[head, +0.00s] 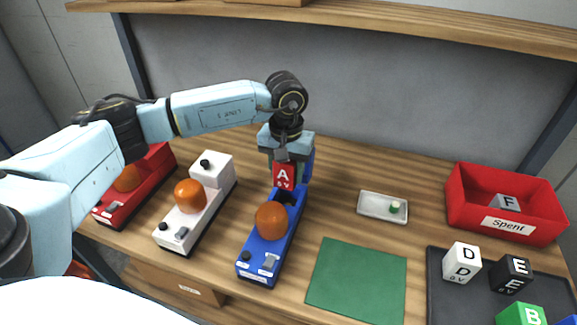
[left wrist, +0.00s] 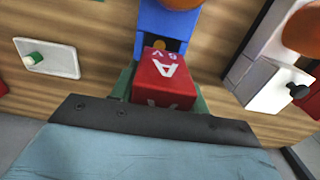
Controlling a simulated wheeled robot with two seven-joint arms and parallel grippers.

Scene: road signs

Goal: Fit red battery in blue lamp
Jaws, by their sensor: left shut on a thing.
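The red battery (head: 284,175), marked A 6V, is held in my left gripper (head: 286,160), which is shut on it. It also shows in the left wrist view (left wrist: 165,78) between the fingers. The blue lamp (head: 259,252) has an orange dome and an open bay at its back end. The battery is at the back of this bay, its lower end close to the opening; I cannot tell whether it touches. In the left wrist view the blue lamp (left wrist: 158,32) lies just beyond the battery, with a yellowish spot inside its bay. My right gripper is not in view.
A white lamp (head: 210,210) and a red lamp (head: 157,165) stand to the left. A white dish (head: 369,206), green mat (head: 357,280), red Spent bin (head: 470,215) and dark tray (head: 440,300) with several batteries lie right. A shelf (head: 400,22) runs above.

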